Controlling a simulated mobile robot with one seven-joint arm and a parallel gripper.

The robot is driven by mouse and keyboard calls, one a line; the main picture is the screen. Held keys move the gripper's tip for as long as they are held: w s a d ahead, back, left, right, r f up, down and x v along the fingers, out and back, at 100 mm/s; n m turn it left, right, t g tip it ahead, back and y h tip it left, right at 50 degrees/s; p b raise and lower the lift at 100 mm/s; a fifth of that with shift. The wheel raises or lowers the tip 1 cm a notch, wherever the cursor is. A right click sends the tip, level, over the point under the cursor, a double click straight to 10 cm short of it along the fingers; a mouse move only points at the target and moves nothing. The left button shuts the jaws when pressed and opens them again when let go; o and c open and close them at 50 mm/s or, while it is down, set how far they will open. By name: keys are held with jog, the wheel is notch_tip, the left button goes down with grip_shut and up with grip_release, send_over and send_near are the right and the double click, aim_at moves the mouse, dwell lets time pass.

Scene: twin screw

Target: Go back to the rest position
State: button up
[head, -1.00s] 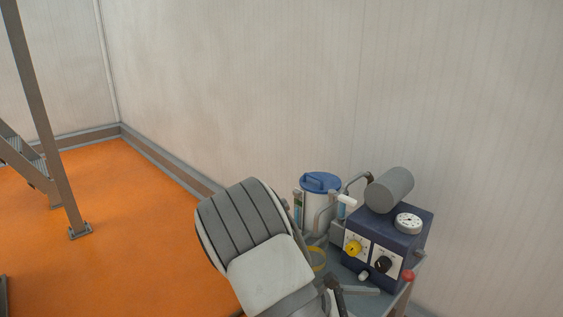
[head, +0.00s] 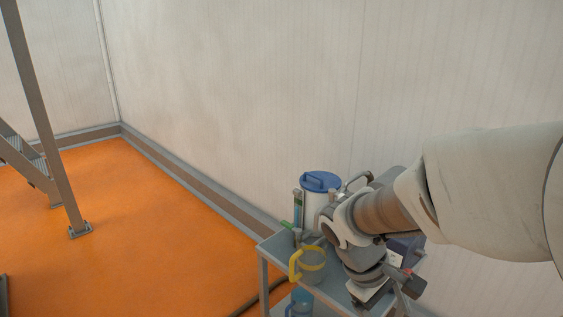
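My arm (head: 470,200) comes in from the right edge in the head view and bends down over the cart. Its end part (head: 367,290) points down in front of the blue pump box (head: 405,245), which is mostly hidden behind the arm. My gripper's fingers cannot be made out, so I cannot tell whether it is open or shut, or whether it holds anything.
A grey cart (head: 263,262) stands by the wall. On it are a canister with a blue lid (head: 320,182) and a clear jug with a yellow rim and handle (head: 296,264). A blue container (head: 299,303) sits lower down. Orange floor (head: 150,230) on the left is open; a metal stair post (head: 50,140) stands there.

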jog(key=s+a+r+m+t+y, duration=0.5)
jog(key=s+r+m+t, duration=0.15)
jog(key=r, duration=0.45)
notch_tip(320, 180, up, 22)
jog(key=p, duration=2.3)
jog(key=shift+s+r, duration=0.2)
jog(key=shift+s, duration=0.1)
